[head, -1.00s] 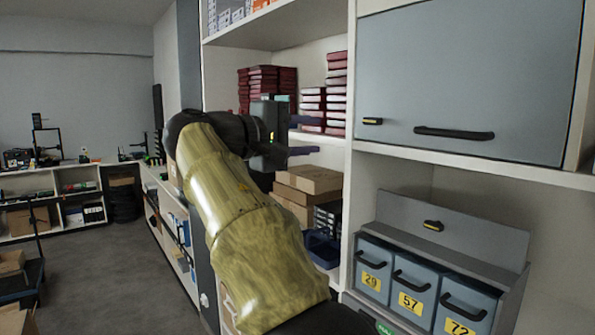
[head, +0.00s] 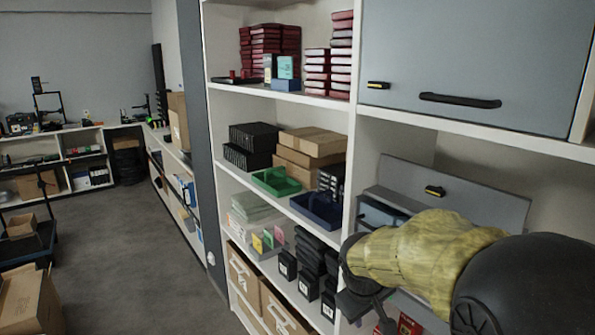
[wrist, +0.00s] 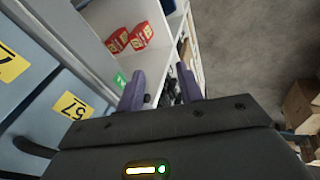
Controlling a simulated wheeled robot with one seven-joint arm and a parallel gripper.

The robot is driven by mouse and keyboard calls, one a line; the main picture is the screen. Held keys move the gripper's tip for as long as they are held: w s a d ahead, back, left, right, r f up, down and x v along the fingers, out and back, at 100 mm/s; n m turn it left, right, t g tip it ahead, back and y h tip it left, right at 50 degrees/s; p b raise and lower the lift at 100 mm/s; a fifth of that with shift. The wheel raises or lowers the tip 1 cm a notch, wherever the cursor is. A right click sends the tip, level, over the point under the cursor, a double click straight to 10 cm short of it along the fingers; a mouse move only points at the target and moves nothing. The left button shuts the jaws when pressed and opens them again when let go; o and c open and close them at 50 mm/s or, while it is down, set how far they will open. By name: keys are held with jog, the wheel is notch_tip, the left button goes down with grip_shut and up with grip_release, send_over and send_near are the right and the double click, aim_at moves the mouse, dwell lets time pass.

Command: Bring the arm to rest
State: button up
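In the head view the arm hides most of these drawers, and the fingers are hard to make out.
Red-and-white boxes (wrist: 128,38) stand on a lower shelf beyond the fingers. The open shelves hold a green bin (head: 276,182), a blue bin (head: 317,210) and cartons (head: 312,142). A closed grey cabinet door (head: 470,65) is above. The floor (head: 135,250) at the left is mostly clear.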

jog(key=s+f+m+y, duration=0.1)
jog(key=s+f+m, duration=0.1)
jog(key=s+f, duration=0.2)
jog(key=s+d+f+m+g+y, duration=0.1)
jog(key=s+f+m, duration=0.2)
jog(key=s, duration=0.6)
jog(key=shift+f+m+p, duration=0.3)
jog(key=shift+f, duration=0.2)
